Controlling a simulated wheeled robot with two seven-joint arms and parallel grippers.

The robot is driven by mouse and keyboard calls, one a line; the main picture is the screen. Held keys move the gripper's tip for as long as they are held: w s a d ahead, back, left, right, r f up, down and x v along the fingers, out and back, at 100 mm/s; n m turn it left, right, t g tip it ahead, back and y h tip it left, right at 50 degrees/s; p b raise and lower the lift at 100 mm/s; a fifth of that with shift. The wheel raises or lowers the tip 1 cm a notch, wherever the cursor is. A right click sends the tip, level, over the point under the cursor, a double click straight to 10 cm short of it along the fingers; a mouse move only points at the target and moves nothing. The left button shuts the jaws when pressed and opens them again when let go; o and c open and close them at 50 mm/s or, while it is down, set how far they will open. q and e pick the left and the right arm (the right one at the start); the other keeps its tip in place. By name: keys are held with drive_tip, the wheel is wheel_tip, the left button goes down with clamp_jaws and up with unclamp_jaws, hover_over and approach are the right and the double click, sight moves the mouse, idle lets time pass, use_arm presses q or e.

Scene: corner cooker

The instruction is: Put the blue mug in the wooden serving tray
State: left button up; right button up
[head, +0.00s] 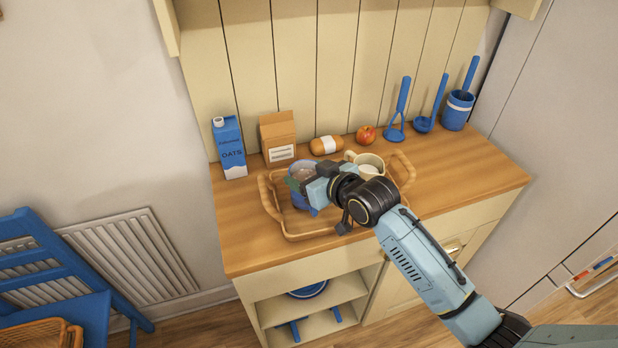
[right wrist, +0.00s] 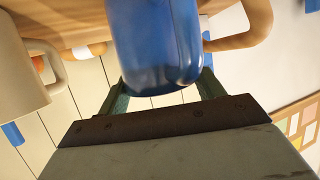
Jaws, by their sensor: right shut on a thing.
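The blue mug (head: 298,201) shows over the left part of the wooden serving tray (head: 304,236) in the head view, partly hidden by my right gripper (head: 306,184). My right gripper is shut on the mug. In the right wrist view the mug (right wrist: 157,50) sits between the two green fingers. I cannot tell whether its base touches the tray floor. The tray lies on the counter, with looped handles at its left and right ends. My left gripper is not in view.
A cream mug (head: 371,161) stands at the tray's right rear, beside my wrist. The counter's right end is clear.

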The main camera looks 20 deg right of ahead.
drive_tip(key=shift+f, duration=0.35)
drive_tip(key=shift+f, duration=0.15)
drive_tip(key=o, duration=1.2)
drive_tip(key=shift+c, duration=0.2)
drive_tip(key=shift+s, duration=0.1)
drive_tip(key=p+v, duration=0.1)
drive_tip(key=v, duration=1.1)
drive_tip(key=shift+p, duration=0.3)
